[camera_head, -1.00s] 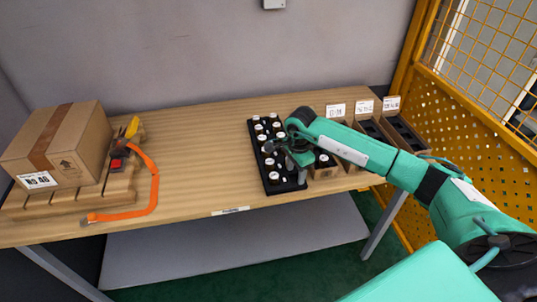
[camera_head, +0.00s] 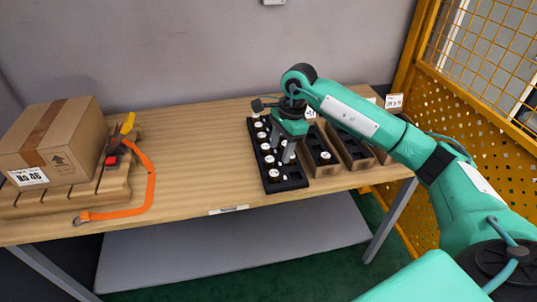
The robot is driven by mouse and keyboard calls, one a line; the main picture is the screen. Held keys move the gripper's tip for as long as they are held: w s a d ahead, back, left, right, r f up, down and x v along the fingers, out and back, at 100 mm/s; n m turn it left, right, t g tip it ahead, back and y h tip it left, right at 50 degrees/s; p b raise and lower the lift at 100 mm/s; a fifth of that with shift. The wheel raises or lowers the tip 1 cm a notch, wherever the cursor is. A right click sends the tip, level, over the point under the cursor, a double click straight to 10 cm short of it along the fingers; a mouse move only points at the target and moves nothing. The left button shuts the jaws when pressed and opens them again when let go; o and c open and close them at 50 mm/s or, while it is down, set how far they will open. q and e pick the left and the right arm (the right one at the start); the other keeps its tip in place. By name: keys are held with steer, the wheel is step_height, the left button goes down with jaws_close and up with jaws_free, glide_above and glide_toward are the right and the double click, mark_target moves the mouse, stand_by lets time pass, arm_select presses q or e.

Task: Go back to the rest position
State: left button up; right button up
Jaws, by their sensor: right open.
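My right gripper (camera_head: 282,150) is open over the black tray (camera_head: 288,183) on the table, with its fingers pointing down. No object shows between the fingers. The tray holds several white-capped round parts (camera_head: 269,159), and the gripper hides some of its slots. Whether the fingertips touch the tray or a part is hard to tell. My right arm reaches in from the right, across the bins. My left gripper is not in view.
Open wooden bins (camera_head: 355,160) with dark inserts stand right of the tray, partly behind my arm. A cardboard box (camera_head: 50,140) sits on a wooden pallet (camera_head: 75,203) at left, beside an orange strap (camera_head: 150,180). The middle table is clear. A yellow mesh fence (camera_head: 490,60) borders the right.

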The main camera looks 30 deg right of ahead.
steer(key=shift+y, duration=0.9)
steer(key=shift+s+a+f, duration=0.1)
steer(key=shift+a+f, duration=0.2)
steer(key=shift+a, duration=0.7)
steer(key=shift+s+a+f, duration=0.1)
steer(key=shift+a+f, duration=0.15)
steer(key=shift+a, duration=0.75)
